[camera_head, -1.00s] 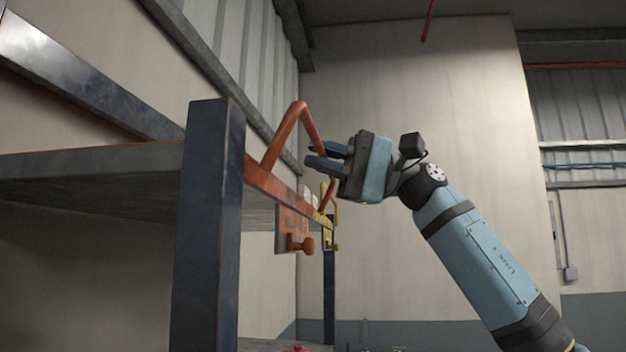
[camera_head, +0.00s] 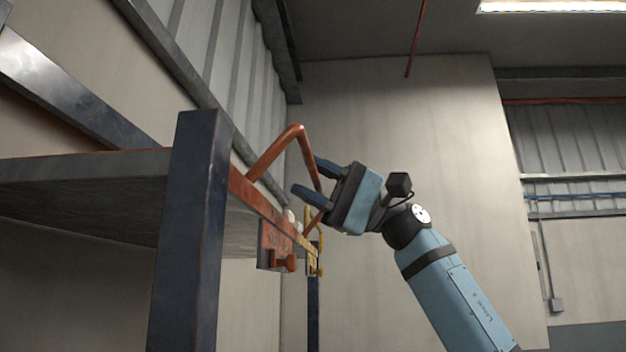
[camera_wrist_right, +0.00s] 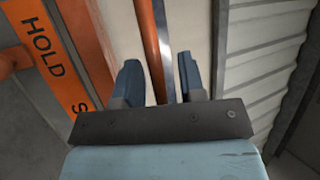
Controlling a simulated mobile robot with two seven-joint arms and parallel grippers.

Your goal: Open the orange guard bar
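The orange guard bar (camera_head: 272,155) is a bent tube rising above the shelf edge from an orange front rail (camera_head: 254,199). My right gripper (camera_head: 308,177) is at the bar's far leg, its two dark blue fingers apart. In the right wrist view the orange tube (camera_wrist_right: 150,40) runs between the open fingers (camera_wrist_right: 160,78), with gaps on both sides. An orange plate with a knob (camera_head: 285,263) hangs below the rail. An orange label reading "HOLD" (camera_wrist_right: 60,55) shows at left in the wrist view. My left gripper is not in view.
A dark blue rack post (camera_head: 190,235) stands in front of the rail's near end. A grey shelf (camera_head: 90,190) extends left. A yellow fitting (camera_head: 314,258) is at the rail's far end. Open space lies right of the rack.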

